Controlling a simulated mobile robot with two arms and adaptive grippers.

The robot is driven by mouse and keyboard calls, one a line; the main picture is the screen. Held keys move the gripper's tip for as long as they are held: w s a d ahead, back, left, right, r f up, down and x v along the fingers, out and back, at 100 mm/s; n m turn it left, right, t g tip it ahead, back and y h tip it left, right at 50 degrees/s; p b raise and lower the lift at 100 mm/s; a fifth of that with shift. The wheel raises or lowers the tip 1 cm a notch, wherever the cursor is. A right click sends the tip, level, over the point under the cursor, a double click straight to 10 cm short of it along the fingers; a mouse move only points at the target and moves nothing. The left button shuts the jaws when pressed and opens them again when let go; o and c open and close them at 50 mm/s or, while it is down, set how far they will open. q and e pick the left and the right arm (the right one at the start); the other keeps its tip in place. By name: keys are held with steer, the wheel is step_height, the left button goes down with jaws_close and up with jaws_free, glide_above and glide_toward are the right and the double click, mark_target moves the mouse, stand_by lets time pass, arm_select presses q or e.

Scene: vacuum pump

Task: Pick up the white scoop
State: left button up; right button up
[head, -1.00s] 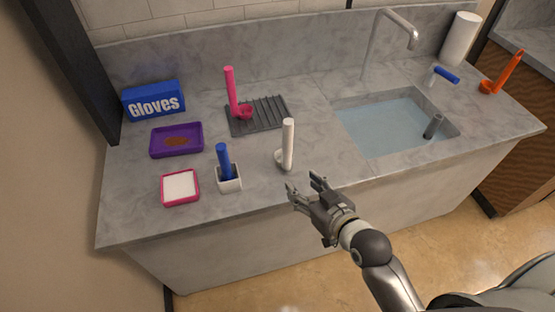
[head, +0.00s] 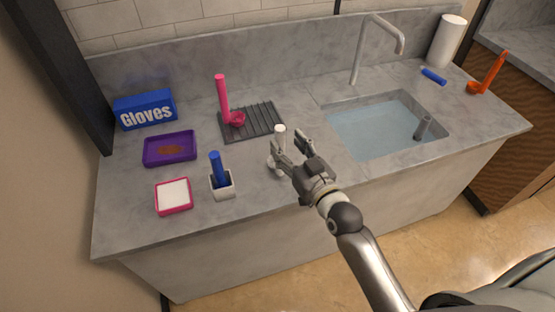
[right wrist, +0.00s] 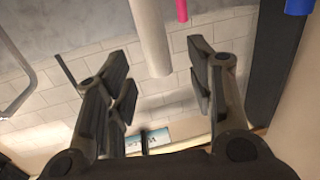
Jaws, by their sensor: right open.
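The white scoop (head: 280,131) stands with its handle upright near the front middle of the counter. My right gripper (head: 287,144) is open beside its handle in the head view and hides part of the scoop. In the right wrist view the white handle (right wrist: 151,38) reaches in from the top, in line with the gap between the open fingers (right wrist: 160,85). I cannot tell whether a finger touches it. My left gripper is not in view.
A blue brush or scoop in a white holder (head: 222,188) stands to the left. A pink scoop (head: 223,97) stands by the grey drying rack (head: 251,120) behind. The sink (head: 388,125) lies to the right. A purple tray (head: 169,148) and pink-rimmed dish (head: 173,196) sit left.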

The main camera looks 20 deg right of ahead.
mark_target(283, 137)
steer(key=shift+w+a+f+p, duration=0.1)
steer(key=shift+w+a+p, duration=0.1)
steer(key=shift+w, duration=0.65)
steer(key=shift+w+a+r+p, duration=0.1)
steer(key=shift+w+p, duration=0.15)
steer(key=shift+w, duration=0.55)
steer(key=shift+w+a+f+p, duration=0.1)
steer(key=shift+w+p, duration=0.1)
steer(key=shift+w, duration=0.65)
steer(key=shift+c, duration=0.3)
jaws_close()
